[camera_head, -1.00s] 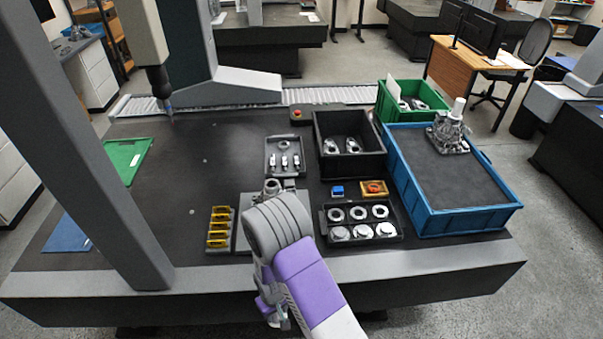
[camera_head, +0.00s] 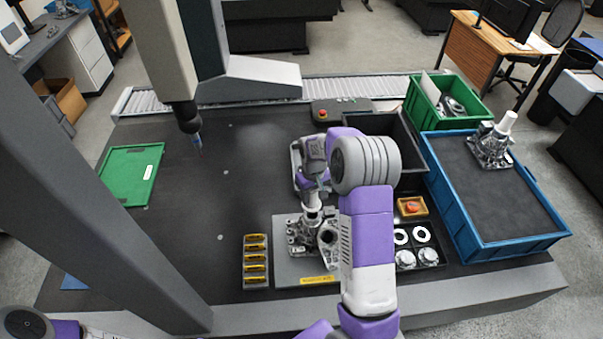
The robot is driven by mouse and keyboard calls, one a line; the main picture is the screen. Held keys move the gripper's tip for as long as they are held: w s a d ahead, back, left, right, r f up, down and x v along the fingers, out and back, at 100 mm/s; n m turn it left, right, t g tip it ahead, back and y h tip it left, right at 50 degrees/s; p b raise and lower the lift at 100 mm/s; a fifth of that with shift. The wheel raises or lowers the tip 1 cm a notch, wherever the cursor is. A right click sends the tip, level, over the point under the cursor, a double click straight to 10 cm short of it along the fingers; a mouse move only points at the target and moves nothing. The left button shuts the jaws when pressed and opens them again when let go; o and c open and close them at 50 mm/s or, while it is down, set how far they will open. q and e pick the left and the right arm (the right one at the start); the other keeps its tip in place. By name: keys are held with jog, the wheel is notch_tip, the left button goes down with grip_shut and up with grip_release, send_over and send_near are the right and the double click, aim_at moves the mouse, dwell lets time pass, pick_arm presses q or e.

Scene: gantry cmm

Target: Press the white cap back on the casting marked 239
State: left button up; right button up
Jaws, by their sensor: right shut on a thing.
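A grey metal casting (camera_head: 298,238) stands on the grey plate (camera_head: 285,269) near the table's front middle; no number on it is readable. My right gripper (camera_head: 313,197) points down just above the casting and is shut on a small pale piece, which looks like the white cap (camera_head: 313,213). Whether the cap touches the casting cannot be told. My right arm hides part of the casting's right side. A second casting (camera_head: 490,146) with a tall white cap (camera_head: 507,123) stands in the blue crate (camera_head: 507,247) at the right. My left gripper is out of view.
A rack of yellow pieces (camera_head: 256,262) stands left of the plate. A tray of rings and round parts (camera_head: 434,241) and a yellow box with a red button (camera_head: 411,206) lie right of my arm. A black bin (camera_head: 408,135) is behind. The table's left half is mostly clear.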

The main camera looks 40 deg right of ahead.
jog(key=shift+w+d+r, duration=0.25)
jog(key=shift+d+r, duration=0.15)
jog(key=shift+s+f+b, duration=0.25)
jog(key=shift+f+b, duration=0.3)
jog(key=shift+f, duration=0.1)
jog(key=shift+w+f+b, duration=0.1)
jog(key=shift+f+b, duration=1.6)
jog(key=shift+f, duration=0.8)
jog(key=shift+r, duration=0.1)
jog(key=shift+f, duration=0.2)
jog(key=o, duration=1.6)
